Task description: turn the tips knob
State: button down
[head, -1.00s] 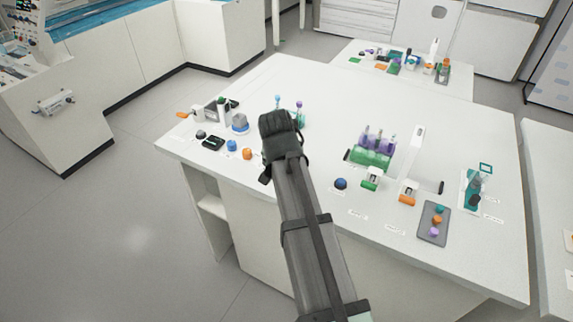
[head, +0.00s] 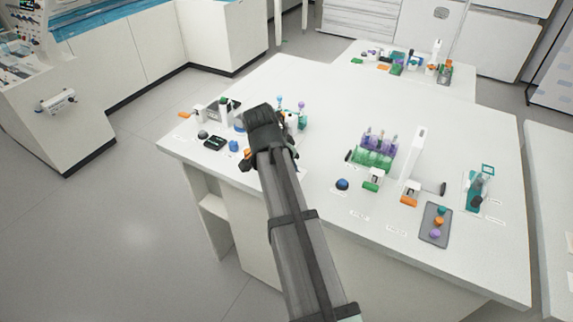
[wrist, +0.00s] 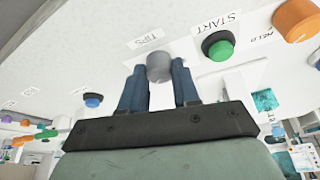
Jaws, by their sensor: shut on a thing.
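The tips knob (wrist: 159,66) is a round grey knob beside a "TIPS" label (wrist: 149,39) in the wrist view. My gripper (wrist: 158,72) has its two blue-grey fingers on either side of the knob and is shut on it. In the head view my gripper (head: 266,120) is over the left part of the white table (head: 330,100). It hides the tips knob there.
A green START button (wrist: 219,49) and an orange knob (wrist: 297,19) lie right of the tips knob in the wrist view. A blue knob (wrist: 93,101) is at left. In the head view, a purple-and-green tube rack (head: 373,152) stands right of my arm.

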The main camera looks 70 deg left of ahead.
dwell(0.3)
jog(key=c, duration=0.8)
grip_release()
jog(key=shift+r, duration=0.1)
jog(key=v, duration=1.3)
jog(key=shift+s+d+r, duration=0.1)
jog(key=shift+r, duration=0.2)
